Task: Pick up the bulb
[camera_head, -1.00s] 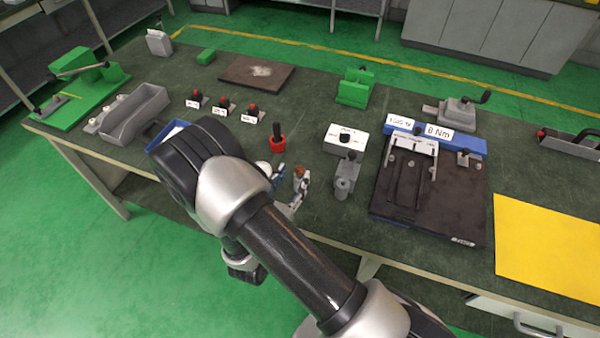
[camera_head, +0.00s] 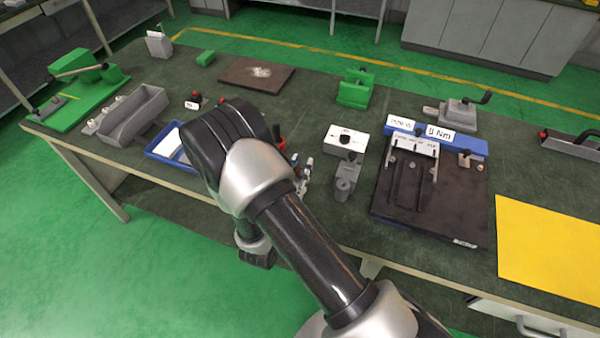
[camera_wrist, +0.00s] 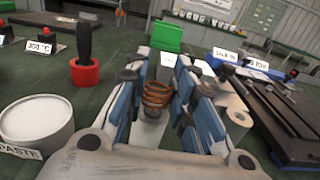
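A copper-coloured coiled piece (camera_wrist: 157,95), which I take to be the bulb, stands upright on a pale base in the wrist view. My gripper (camera_wrist: 160,75) is open, with its blue-padded fingers on either side of the coil. I cannot tell whether either finger touches it. In the head view, my gripper (camera_head: 302,174) shows only partly beside my arm, low over the bench's front part. The coil cannot be made out there.
A white can marked PASTE (camera_wrist: 35,125) and a red holder with a black handle (camera_wrist: 85,68) stand left of my gripper. A blue tray (camera_head: 160,152) lies left.

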